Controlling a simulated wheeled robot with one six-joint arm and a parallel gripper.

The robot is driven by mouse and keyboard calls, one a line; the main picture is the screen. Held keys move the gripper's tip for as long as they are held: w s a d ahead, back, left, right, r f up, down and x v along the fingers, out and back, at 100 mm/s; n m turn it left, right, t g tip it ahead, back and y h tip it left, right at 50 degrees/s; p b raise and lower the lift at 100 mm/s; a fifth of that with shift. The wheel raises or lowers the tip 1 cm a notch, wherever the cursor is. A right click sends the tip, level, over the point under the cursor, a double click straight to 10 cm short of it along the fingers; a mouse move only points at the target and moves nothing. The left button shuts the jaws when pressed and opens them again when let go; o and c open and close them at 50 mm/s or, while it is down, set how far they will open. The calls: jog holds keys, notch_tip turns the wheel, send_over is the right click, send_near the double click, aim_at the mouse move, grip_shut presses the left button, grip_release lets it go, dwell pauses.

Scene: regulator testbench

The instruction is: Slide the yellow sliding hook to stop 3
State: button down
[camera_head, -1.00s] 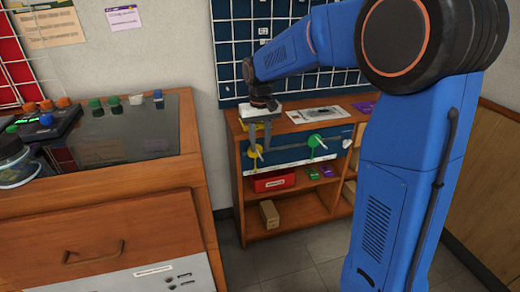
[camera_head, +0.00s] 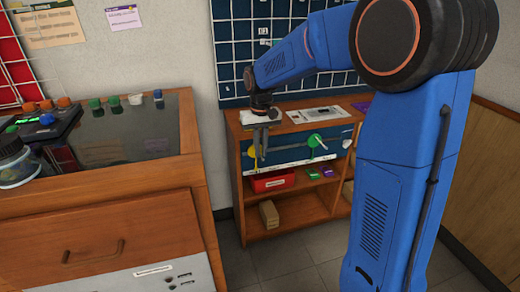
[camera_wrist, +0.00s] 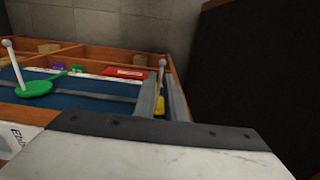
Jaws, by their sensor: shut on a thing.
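The yellow sliding hook (camera_wrist: 159,105) is at one end of the blue rail panel (camera_wrist: 85,97), the left end in the head view. Its pale peg stands between my gripper's (camera_wrist: 162,98) two grey fingers in the wrist view, and the fingers are shut on it. In the head view my gripper (camera_head: 261,146) points down in front of the panel (camera_head: 287,154) and hides most of the hook. A green hook (camera_head: 314,141) with a pale peg is farther right; it also shows at left in the wrist view (camera_wrist: 34,88). I cannot make out stop 3.
The panel is on a wooden shelf unit (camera_head: 236,205). A red box (camera_head: 272,181), small green and purple items and a tan block (camera_head: 268,214) are on its shelves. A wooden desk (camera_head: 100,220) stands at left. Between the yellow and green hooks the rail looks clear.

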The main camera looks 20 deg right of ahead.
jog(key=d, duration=1.6)
jog(key=shift+d, duration=0.4)
jog(key=c, duration=1.8)
grip_release()
notch_tip(320, 180, up, 17)
jog(key=shift+r, duration=0.2)
jog(key=s+a+f+t, duration=0.1)
jog(key=s+a+f, duration=0.2)
jog(key=s, duration=0.8)
jog(key=s+a+f+t, duration=0.2)
jog(key=s+a+f, duration=0.2)
jog(key=s, duration=0.7)
jog(key=s+a+f+t, duration=0.1)
jog(key=s+a+f, duration=0.2)
jog(key=s, duration=0.9)
notch_tip(320, 180, down, 3)
jog(key=shift+a+f+t, duration=0.15)
jog(key=shift+t, duration=0.25)
